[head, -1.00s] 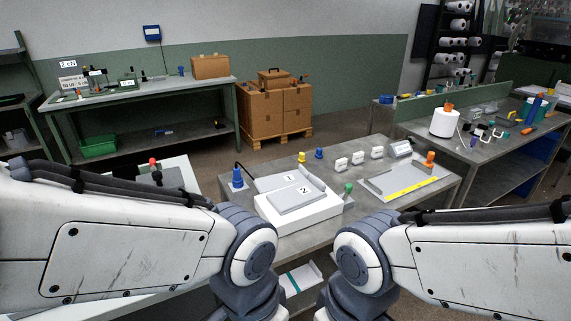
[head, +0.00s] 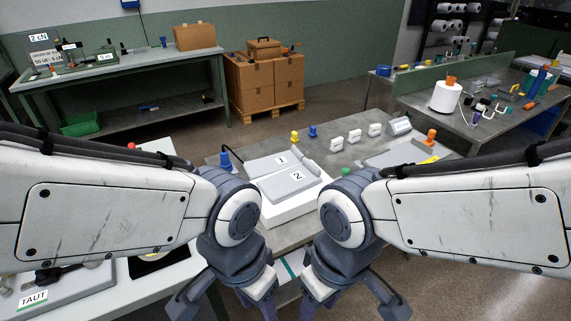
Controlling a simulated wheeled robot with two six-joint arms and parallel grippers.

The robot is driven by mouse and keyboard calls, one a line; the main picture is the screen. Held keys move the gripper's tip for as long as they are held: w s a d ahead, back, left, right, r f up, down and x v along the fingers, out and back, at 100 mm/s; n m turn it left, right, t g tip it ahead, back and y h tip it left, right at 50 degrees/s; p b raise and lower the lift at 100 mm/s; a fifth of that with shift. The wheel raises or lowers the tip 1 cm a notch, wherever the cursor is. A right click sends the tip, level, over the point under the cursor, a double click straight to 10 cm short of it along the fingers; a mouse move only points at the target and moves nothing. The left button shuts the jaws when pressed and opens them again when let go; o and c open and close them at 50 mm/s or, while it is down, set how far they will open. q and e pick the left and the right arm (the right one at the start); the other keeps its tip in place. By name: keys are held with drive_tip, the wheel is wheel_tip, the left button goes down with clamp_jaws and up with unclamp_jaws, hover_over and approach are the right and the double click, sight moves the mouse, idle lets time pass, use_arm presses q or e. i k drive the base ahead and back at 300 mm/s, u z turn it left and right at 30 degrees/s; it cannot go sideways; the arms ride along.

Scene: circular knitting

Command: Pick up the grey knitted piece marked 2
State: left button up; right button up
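The grey knitted piece marked 2 (head: 292,185) lies flat on the near part of a white block-like stand (head: 290,212) on the middle table. A similar grey piece marked 1 (head: 270,162) lies just behind it. My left gripper (head: 222,304) is at the bottom edge, in front of and to the left of the stand. Its fingers are spread apart with nothing seen between them. My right gripper (head: 355,303) is at the bottom, to the right of centre, also spread and seemingly empty. The fingertips are partly cut off by the frame. Neither gripper touches the piece.
Behind the pieces stand a yellow peg (head: 295,136), a blue peg (head: 313,131) and white tags (head: 355,136). A green peg (head: 346,172) stands right of the stand, partly hidden by my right arm. A tray (head: 385,157) with an orange-topped item is farther right.

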sight(281, 187)
drive_tip(key=z, duration=1.65)
drive_tip(key=i, duration=1.8)
drive_tip(key=u, duration=3.7)
